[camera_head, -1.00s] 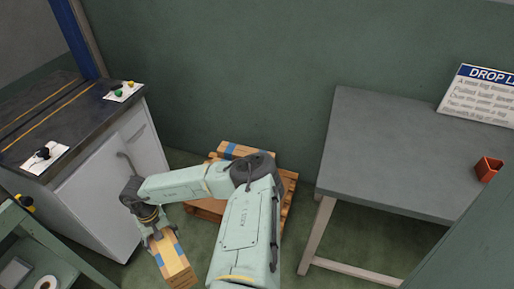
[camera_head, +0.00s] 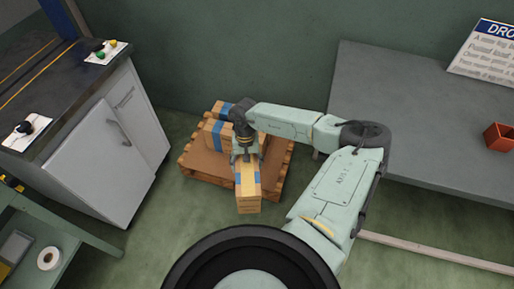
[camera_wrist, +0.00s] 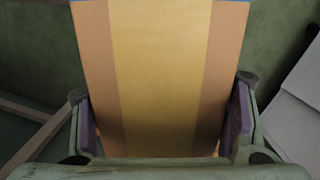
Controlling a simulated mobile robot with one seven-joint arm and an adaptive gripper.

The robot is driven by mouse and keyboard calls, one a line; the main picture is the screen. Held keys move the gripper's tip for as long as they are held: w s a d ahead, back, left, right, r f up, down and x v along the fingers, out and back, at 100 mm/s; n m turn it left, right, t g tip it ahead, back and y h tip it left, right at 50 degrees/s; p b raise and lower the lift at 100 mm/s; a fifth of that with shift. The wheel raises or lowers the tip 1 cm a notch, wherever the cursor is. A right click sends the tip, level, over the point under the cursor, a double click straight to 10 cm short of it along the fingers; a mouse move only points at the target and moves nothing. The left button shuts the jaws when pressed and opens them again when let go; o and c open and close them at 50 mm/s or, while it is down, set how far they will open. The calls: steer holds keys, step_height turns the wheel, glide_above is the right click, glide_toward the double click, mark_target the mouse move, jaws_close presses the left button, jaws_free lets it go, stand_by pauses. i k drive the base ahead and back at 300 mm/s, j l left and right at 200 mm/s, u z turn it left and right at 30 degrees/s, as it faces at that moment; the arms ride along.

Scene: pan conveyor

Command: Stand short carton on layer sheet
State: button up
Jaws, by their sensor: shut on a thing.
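My gripper (camera_head: 246,160) is shut on a carton (camera_head: 248,190) with a yellow band down its top, at the front of the pallet in the head view. In the wrist view the carton (camera_wrist: 160,75) fills the middle between the two finger pads. A brown layer sheet (camera_head: 203,165) lies on the wooden pallet (camera_head: 226,183). Two other cartons with blue bands, a back one (camera_head: 220,107) and a nearer one (camera_head: 214,131), sit on it towards the back left. Whether the held carton touches the sheet or hangs above it, I cannot tell. My wrist hides part of the sheet.
A white cabinet (camera_head: 105,150) with a dark top stands left of the pallet. A grey table (camera_head: 400,120) with a red bin (camera_head: 499,136) stands to the right. A green shelf (camera_head: 60,225) with a tape roll is at lower left. The floor in front is clear.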

mark_target(229, 169)
steer(key=i+j+z, duration=0.1)
steer(key=j+z, duration=0.5)
steer(key=j, duration=0.7)
steer(key=i+j+z, duration=0.1)
steer(key=j, duration=0.4)
